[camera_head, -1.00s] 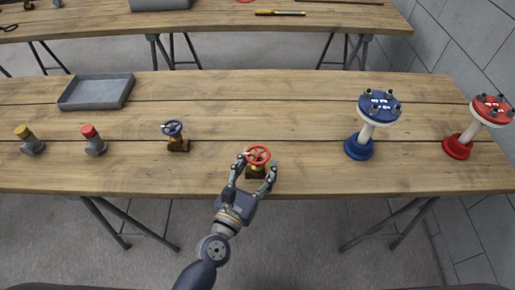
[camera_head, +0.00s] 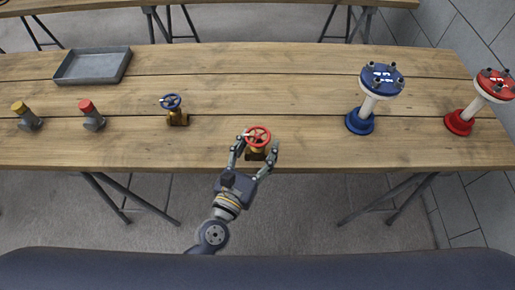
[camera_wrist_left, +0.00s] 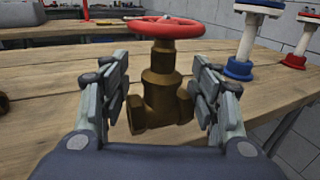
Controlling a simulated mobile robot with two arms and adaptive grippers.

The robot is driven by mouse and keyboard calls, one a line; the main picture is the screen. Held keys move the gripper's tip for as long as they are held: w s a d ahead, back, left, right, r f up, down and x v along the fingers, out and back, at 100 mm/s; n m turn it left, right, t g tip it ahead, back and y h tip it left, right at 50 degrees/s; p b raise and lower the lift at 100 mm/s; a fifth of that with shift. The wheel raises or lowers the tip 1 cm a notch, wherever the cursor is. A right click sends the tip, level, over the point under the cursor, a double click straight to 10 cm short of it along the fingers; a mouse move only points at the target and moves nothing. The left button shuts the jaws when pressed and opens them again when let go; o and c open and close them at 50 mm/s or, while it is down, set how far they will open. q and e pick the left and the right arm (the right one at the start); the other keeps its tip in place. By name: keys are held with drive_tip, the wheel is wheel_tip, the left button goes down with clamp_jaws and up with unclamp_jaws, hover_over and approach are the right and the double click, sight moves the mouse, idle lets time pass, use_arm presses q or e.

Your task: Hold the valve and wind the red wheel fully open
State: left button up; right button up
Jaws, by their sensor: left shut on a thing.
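The brass valve with the red wheel (camera_head: 257,137) stands upright near the front edge of the wooden table. In the left wrist view its red wheel (camera_wrist_left: 166,27) sits on top of the brass body (camera_wrist_left: 162,85). My left gripper (camera_head: 257,148) reaches in from the front, below the wheel. In the left wrist view its fingers (camera_wrist_left: 162,92) are on both sides of the brass body, shut on the valve. The exact contact is hard to see. My right gripper is not in view.
A blue-wheeled valve (camera_head: 173,109) stands to the left, with red-capped (camera_head: 91,115) and yellow-capped (camera_head: 27,116) fittings beyond it. A grey tray (camera_head: 93,79) lies at the back left. Blue (camera_head: 374,96) and red (camera_head: 481,100) flanged pipes stand at the right.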

use_arm(q)
drive_tip(key=w, duration=1.5)
idle(1.2)
drive_tip(key=shift+f, duration=0.1)
drive_tip(key=shift+f+b, duration=2.35)
drive_tip(key=shift+r, duration=0.1)
